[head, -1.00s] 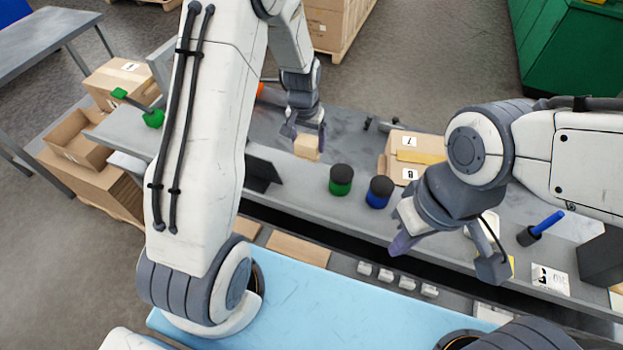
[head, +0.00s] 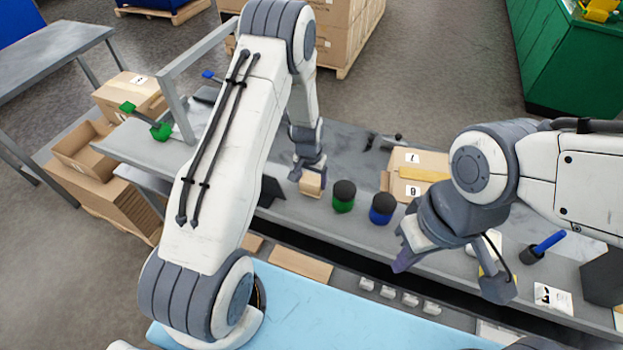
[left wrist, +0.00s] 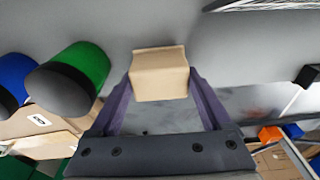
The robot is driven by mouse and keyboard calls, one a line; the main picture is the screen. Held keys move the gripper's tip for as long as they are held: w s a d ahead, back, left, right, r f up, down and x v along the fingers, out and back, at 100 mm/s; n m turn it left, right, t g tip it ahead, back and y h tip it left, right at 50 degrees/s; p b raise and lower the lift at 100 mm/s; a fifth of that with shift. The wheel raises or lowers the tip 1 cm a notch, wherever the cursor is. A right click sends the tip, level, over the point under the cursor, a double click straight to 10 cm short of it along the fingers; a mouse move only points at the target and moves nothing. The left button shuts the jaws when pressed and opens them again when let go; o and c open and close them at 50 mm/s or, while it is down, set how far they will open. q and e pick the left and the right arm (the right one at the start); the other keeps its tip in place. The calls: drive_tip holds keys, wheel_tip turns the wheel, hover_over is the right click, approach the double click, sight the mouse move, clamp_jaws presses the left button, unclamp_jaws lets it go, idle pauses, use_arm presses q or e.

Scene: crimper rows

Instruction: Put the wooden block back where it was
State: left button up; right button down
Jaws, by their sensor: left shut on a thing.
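The wooden block (head: 311,184) is a small light tan cube. My left gripper (head: 308,174) is shut on it, just left of the green jar on the grey bench. In the left wrist view the block (left wrist: 160,75) sits between the two fingertips. I cannot tell whether its underside touches the bench. My right gripper (head: 451,275) is open and empty, above the bench's front edge to the right.
A green jar (head: 344,196) and a blue jar (head: 382,208) with dark lids stand right of the block. A cardboard box (head: 413,174) lies behind them. A dark angled plate (head: 271,191) stands just left of the block. A blue-handled tool (head: 548,243) stands far right.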

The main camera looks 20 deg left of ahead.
sight(310, 183)
use_arm(q)
drive_tip(key=shift+f, duration=0.15)
drive_tip(key=o, duration=1)
drive_tip(key=shift+r, duration=0.2)
wheel_tip(310, 183, up, 11)
drive_tip(key=s+b, duration=0.1)
drive_tip(key=b, duration=0.1)
drive_tip(key=s+d+r+m, duration=0.1)
drive_tip(key=s+d+r, duration=0.3)
drive_tip(key=d+r, duration=0.2)
drive_tip(key=s+d+r+m, duration=0.2)
drive_tip(key=s+d+r, duration=0.1)
drive_tip(key=s, duration=0.5)
drive_tip(key=s+d+r+m+g, duration=0.1)
drive_tip(key=s+d+r+m, duration=0.1)
drive_tip(key=s, duration=0.6)
drive_tip(key=s+d+r+m+h, duration=0.1)
drive_tip(key=s+d+r, duration=0.3)
drive_tip(key=s, duration=0.4)
drive_tip(key=shift+s+d+m, duration=0.15)
drive_tip(key=shift+d+m, duration=0.2)
drive_tip(key=shift+m, duration=0.15)
